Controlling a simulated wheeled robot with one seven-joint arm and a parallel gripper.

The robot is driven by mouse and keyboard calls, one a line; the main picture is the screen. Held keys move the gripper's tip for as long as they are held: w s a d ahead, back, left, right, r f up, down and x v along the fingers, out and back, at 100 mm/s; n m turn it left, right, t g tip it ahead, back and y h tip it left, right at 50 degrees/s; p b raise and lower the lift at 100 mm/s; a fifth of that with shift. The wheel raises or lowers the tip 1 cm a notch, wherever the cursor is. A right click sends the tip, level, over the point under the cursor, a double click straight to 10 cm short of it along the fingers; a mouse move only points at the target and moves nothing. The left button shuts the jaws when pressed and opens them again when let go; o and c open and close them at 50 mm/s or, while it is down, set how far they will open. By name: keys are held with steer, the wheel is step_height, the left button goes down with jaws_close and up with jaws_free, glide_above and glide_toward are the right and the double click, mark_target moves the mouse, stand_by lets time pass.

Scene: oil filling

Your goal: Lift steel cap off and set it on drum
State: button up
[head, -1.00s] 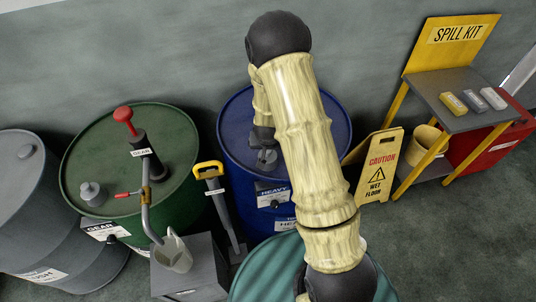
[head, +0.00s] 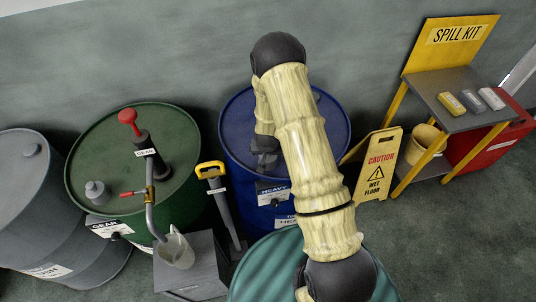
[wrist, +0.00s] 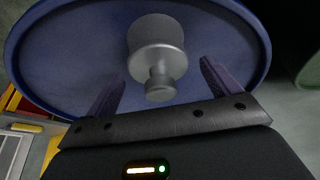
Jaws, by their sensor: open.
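The steel cap (wrist: 157,45) is a grey cylinder with a narrower knob. In the wrist view it sits on the top of the blue drum (wrist: 60,50), around the middle of the lid. My gripper (wrist: 163,74) is open, with one dark finger on each side of the cap's knob and gaps between. It is not holding the cap. In the head view my gripper (head: 265,150) is low over the blue drum (head: 325,125), partly behind my arm, and the cap there is mostly hidden.
A green drum (head: 95,140) with a red-handled pump (head: 148,150) and a yellow-handled pump (head: 215,180) stand to the left. A jug (head: 177,250) rests on a grey box. A teal drum (head: 260,270) is in front. A wet-floor sign (head: 377,175) and spill-kit stand (head: 455,95) are right.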

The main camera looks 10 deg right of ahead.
stand_by(0.3)
steer(key=c, duration=1.2)
steer(key=shift+o, duration=0.2)
steer(key=shift+w+r, duration=0.1)
step_height(320, 180, up, 10)
steer(key=b, duration=0.2)
steer(key=shift+b, duration=0.35)
